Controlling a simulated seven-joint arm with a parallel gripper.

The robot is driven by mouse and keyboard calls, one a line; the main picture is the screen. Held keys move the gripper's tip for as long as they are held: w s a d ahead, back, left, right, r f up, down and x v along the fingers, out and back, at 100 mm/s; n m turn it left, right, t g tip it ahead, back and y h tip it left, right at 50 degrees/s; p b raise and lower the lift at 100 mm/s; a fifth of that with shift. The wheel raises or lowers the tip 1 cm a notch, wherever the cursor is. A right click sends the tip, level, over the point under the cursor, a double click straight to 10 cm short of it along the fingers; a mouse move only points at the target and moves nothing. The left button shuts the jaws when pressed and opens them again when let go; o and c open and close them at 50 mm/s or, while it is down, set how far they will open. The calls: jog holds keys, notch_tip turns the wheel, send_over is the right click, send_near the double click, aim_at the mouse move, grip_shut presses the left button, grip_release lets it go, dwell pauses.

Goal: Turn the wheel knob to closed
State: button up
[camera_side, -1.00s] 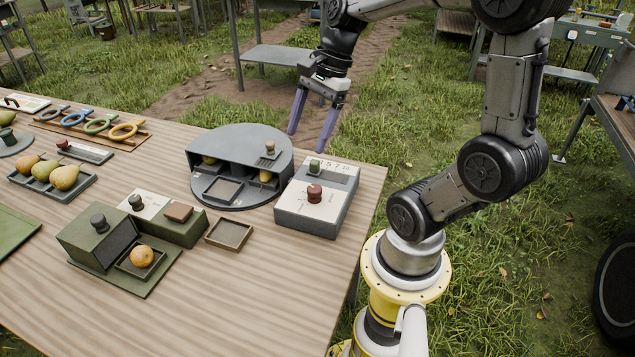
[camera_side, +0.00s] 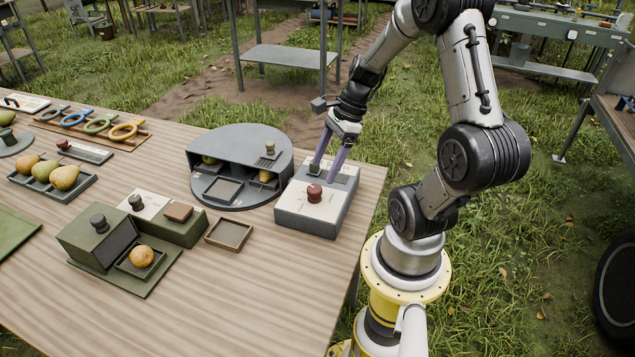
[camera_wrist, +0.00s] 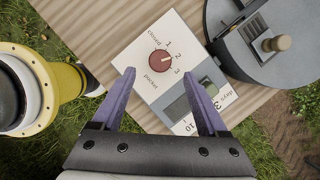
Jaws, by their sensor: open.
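The red round knob (camera_side: 314,193) stands on the pale top of a grey box (camera_side: 290,222) at the table's right end. In the wrist view the knob (camera_wrist: 161,61) has a pale mark that seems to point towards "2". Around it I read "closed", "1", "2", "3" and "pocket". My gripper (camera_side: 325,177) is open and empty, pointing down over the back part of the box. In the wrist view its two purple fingers (camera_wrist: 158,71) appear on either side of the knob, just short of it. Contact with the knob is not visible.
A small dark green knob (camera_side: 314,168) stands by a slot at the back of the box, close to the left finger. A round grey turntable (camera_side: 240,137) with a roofed housing is just left. A small empty tray (camera_side: 230,245) lies in front.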

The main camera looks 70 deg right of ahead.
aim_at(315, 188)
jog(key=x, duration=0.5)
jog(key=shift+w+a+f, duration=0.1)
jog(key=shift+f, duration=0.2)
grip_shut()
